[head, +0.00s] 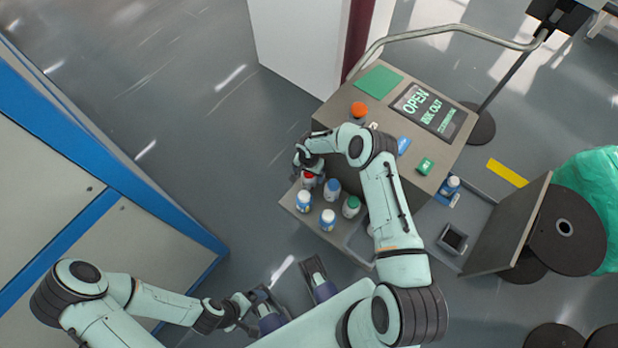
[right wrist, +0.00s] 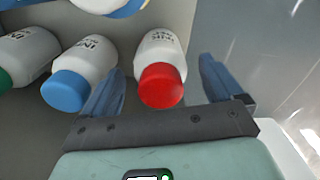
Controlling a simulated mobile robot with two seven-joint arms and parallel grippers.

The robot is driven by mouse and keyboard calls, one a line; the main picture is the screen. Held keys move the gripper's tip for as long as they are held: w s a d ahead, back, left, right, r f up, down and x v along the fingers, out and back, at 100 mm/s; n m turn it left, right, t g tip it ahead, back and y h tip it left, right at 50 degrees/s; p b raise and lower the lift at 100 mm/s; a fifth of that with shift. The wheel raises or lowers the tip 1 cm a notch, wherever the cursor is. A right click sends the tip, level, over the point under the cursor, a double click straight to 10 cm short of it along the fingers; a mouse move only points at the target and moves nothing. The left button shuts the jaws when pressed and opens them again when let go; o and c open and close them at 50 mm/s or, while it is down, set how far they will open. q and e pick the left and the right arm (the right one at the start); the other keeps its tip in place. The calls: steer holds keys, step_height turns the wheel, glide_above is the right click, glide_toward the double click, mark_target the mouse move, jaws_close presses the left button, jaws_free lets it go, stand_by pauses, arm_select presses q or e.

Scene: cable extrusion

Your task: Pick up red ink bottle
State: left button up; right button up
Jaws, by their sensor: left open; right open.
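The red ink bottle is white with a red cap and stands at the far left corner of the shelf in the head view (head: 309,179). In the right wrist view the red ink bottle (right wrist: 161,72) lies between the two blue fingers of my right gripper (right wrist: 165,95). The fingers are open, with a gap on each side of the bottle. In the head view my right gripper (head: 308,166) is over this bottle and partly covers it. My left gripper (head: 262,302) is open and empty at the lower middle, far from the bottles.
A blue-capped bottle (right wrist: 80,75) stands close beside my right gripper's left finger. Other bottles, including a green-capped one (head: 351,206), share the shelf. The machine's top panel has an orange button (head: 359,109) and a screen (head: 428,109). Open floor lies left of the shelf.

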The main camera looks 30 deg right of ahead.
steer(key=shift+r, duration=0.1)
steer(key=c, duration=1.6)
steer(key=shift+c, duration=0.2)
